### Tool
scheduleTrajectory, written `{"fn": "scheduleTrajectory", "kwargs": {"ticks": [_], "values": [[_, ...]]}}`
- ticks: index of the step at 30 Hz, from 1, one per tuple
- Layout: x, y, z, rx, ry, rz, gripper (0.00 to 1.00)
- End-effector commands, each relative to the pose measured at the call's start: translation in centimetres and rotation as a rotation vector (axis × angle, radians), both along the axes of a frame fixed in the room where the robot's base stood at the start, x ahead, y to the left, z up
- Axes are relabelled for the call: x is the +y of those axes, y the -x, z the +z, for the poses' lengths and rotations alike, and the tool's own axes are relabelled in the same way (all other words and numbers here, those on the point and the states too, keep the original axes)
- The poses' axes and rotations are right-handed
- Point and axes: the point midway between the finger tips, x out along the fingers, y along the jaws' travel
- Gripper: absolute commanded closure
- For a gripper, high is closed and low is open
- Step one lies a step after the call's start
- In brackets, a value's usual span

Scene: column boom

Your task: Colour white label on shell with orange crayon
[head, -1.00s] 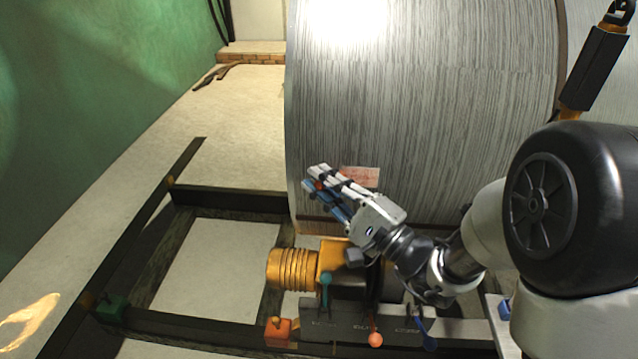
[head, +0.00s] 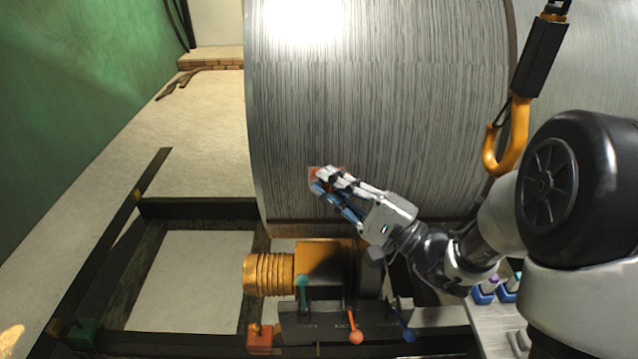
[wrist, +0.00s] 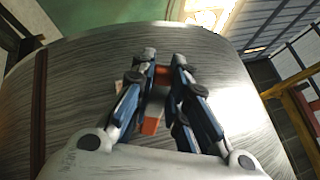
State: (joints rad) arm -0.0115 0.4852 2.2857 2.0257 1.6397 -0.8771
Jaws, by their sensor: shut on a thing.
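The shell (head: 380,110) is a large grey streaked cylinder filling the middle of the head view. Its label (head: 312,183) is a small patch low on the shell's face, pale with reddish-orange colouring, partly hidden behind my fingers. My gripper (head: 322,180) is in front of the label, its fingertips over it. In the wrist view my gripper (wrist: 163,68) is shut on the orange crayon (wrist: 151,125), which has a pale middle band and lies between the blue and white fingers. Whether the crayon's tip touches the label is hidden.
Below the shell stands an orange ribbed motor (head: 270,274) with a lever block (head: 330,320) carrying teal, red and blue knobs. A yellow hook (head: 505,150) hangs to the right. Blue holders (head: 485,293) sit on a tray at lower right. Dark frame beams (head: 195,208) lie at left.

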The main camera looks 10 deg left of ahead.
Motion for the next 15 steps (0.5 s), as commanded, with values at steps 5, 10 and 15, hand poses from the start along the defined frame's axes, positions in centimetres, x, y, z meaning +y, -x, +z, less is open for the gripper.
{"fn": "scheduleTrajectory", "kwargs": {"ticks": [5,10,15], "values": [[-0.4,-0.2,0.0,0.000,0.000,0.001,1.00],[0.4,0.1,0.0,0.000,0.000,0.003,1.00],[2.0,0.4,0.0,0.000,0.001,0.003,1.00]]}}
